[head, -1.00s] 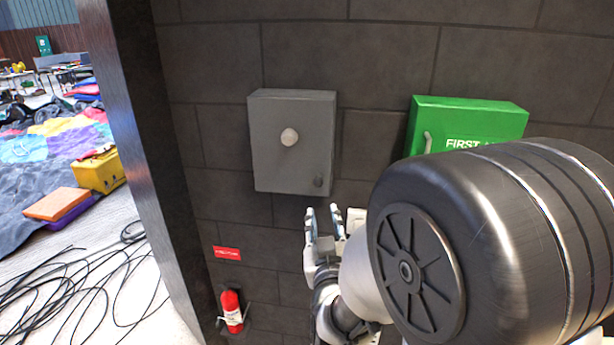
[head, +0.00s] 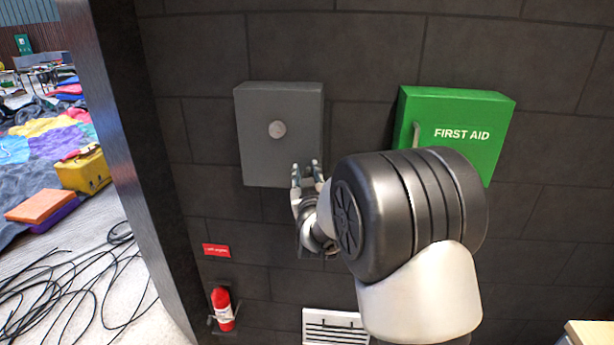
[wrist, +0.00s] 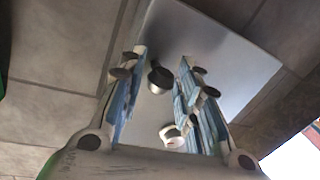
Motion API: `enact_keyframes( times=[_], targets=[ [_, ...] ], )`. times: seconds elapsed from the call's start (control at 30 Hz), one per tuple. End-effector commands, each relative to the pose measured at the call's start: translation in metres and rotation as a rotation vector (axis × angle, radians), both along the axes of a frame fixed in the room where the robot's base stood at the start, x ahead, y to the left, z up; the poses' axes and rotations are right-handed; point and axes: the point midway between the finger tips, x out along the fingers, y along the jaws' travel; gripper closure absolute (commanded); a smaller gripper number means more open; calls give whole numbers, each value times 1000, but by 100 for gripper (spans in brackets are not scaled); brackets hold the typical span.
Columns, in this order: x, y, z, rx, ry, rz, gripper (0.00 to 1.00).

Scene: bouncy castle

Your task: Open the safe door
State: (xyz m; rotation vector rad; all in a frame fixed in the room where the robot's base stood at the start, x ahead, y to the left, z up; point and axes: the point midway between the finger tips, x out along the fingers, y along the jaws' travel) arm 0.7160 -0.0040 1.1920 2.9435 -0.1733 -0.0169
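The safe (head: 255,105) is a grey box on the dark block wall, its door shut. A round pale dial (head: 277,129) sits near the middle of its door; it also shows in the wrist view (wrist: 171,136). My gripper (head: 307,168) is at the door's lower right corner, fingers pointing up.
A green first aid box (head: 460,108) hangs to the right, partly behind my arm. A red fire extinguisher (head: 222,308) and a red sign (head: 216,250) are below left. A white vent (head: 334,326) is low on the wall. Black cables (head: 65,285) lie on the left floor.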

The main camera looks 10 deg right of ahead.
Motion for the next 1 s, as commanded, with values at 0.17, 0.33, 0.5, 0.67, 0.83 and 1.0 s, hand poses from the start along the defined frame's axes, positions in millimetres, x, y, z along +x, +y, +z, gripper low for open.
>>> enact_keyframes(
  times=[0.17, 0.33, 0.5, 0.67, 0.83, 1.0],
  targets=[
    [3, 0, 0, 0, 1, 0, 69],
    [3, 0, 0, 0, 0, 0, 71],
    [3, 0, 0, 0, 0, 0, 82],
    [2, 0, 0, 0, 0, 0, 93],
    [2, 0, 0, 0, 0, 0, 100],
    [2, 0, 0, 0, 0, 0, 100]
  ],
)
